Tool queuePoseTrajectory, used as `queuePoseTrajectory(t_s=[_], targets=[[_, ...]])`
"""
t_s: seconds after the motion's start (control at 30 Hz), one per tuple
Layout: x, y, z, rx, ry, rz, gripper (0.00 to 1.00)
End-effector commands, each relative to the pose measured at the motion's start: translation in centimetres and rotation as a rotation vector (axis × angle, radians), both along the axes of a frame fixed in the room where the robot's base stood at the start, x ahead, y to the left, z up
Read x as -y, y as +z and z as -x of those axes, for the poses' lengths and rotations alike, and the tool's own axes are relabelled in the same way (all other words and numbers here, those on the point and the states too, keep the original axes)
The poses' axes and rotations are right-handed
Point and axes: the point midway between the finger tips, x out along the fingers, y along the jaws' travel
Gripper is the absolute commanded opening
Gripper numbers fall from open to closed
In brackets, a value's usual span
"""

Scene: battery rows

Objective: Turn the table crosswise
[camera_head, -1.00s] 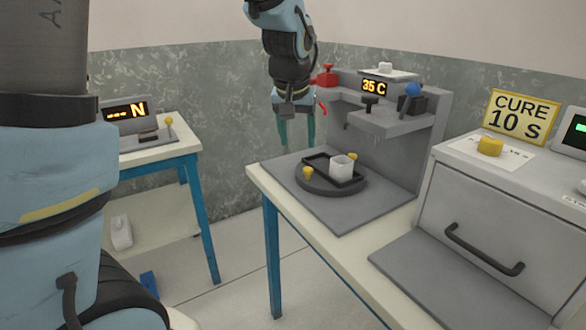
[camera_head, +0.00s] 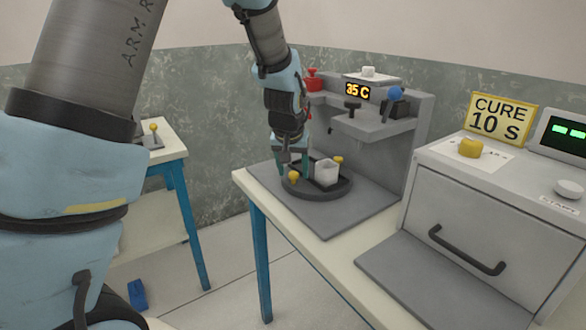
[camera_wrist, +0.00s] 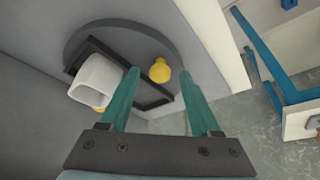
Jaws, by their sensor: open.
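The round dark turntable (camera_head: 318,194) lies flat on a grey base plate. Two yellow knobs stand on its rim: a near-left one (camera_head: 293,176) and a far-right one (camera_head: 338,160). A dark rectangular frame on it holds a white square cup (camera_head: 327,172). My gripper (camera_head: 292,164) is open and low over the turntable's left side. In the wrist view the near knob (camera_wrist: 160,70) shows between my green fingers, apart from both. The cup (camera_wrist: 96,78) is left of the fingers there. It partly hides the other knob.
A grey stand (camera_head: 405,150) with a 35 C display, a blue ball-topped lever (camera_head: 395,94) and an overhanging shelf rises behind the turntable. A red knob (camera_head: 313,80) is on its left. A grey oven (camera_head: 480,225) stands at right. Another table (camera_head: 172,150) is at left.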

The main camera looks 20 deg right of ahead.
Motion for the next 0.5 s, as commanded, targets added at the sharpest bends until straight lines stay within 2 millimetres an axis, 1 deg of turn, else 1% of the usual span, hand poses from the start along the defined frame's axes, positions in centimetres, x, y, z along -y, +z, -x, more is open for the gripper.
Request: queuePoseTrajectory(t_s=[0.27, 0.5], targets=[[0.03, -0.11, -0.04, 0.000, 0.000, 0.000, 0.64], [0.02, -0.10, -0.02, 0.000, 0.000, 0.000, 0.37]])
